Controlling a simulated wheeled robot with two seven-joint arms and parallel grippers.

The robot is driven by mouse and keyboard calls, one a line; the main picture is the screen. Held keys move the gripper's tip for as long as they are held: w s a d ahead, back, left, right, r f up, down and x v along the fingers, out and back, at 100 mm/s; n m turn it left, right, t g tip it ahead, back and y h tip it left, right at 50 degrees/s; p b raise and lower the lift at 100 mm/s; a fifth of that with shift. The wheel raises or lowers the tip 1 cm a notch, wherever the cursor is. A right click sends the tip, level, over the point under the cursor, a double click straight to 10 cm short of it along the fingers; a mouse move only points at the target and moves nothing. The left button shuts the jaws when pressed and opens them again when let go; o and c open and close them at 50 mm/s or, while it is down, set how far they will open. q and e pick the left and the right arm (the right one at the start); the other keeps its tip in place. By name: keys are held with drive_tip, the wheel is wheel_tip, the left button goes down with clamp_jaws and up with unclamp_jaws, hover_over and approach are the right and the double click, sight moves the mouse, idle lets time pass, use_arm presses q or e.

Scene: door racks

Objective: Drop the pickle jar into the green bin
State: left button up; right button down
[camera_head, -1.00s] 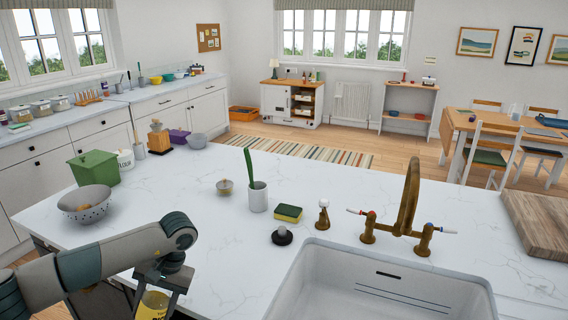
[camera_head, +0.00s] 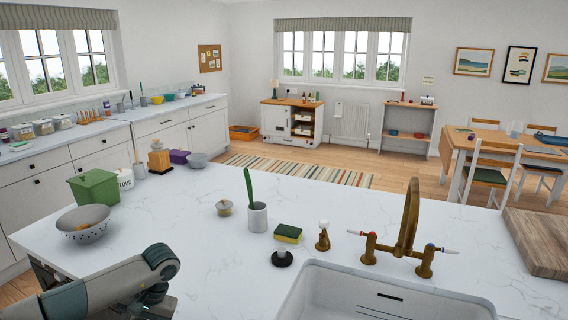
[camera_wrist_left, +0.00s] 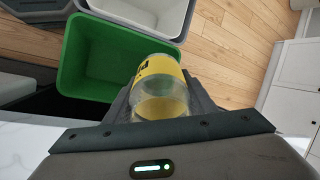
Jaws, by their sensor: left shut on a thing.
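The pickle jar (camera_wrist_left: 160,86), clear with a yellow label, shows in the left wrist view. My left gripper (camera_wrist_left: 166,100) is shut on it, with fingers on both sides. The open green bin (camera_wrist_left: 78,68) is below and to the left of the jar in that view; the jar overlaps its right edge in the picture. The bin looks empty where I can see inside. In the head view my left arm reaches in at the bottom left, and the jar and fingers are out of sight. My right gripper is in neither view.
A pale grey bin (camera_wrist_left: 197,22) stands beside the green bin. Wooden floor (camera_wrist_left: 235,50) lies to the right. In the head view, a green lidded box (camera_head: 95,188) and a colander (camera_head: 84,226) stand on the white counter (camera_head: 180,230), near a sink (camera_head: 340,295).

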use_arm(q)
drive_tip(key=shift+f+b, duration=0.6)
drive_tip(key=shift+f, duration=1.55)
drive_tip(key=o, duration=1.3)
drive_tip(key=shift+c, duration=0.2)
drive_tip(key=shift+r, duration=0.1)
drive_tip(key=shift+w+d+r+b, duration=0.15)
drive_tip(key=shift+d+r+b, duration=0.15)
drive_tip(key=shift+r, duration=0.15)
drive_tip(key=b+v, duration=0.2)
drive_tip(key=v, duration=1.4)
drive_tip(key=shift+b, duration=0.3)
drive_tip(key=shift+r, duration=0.15)
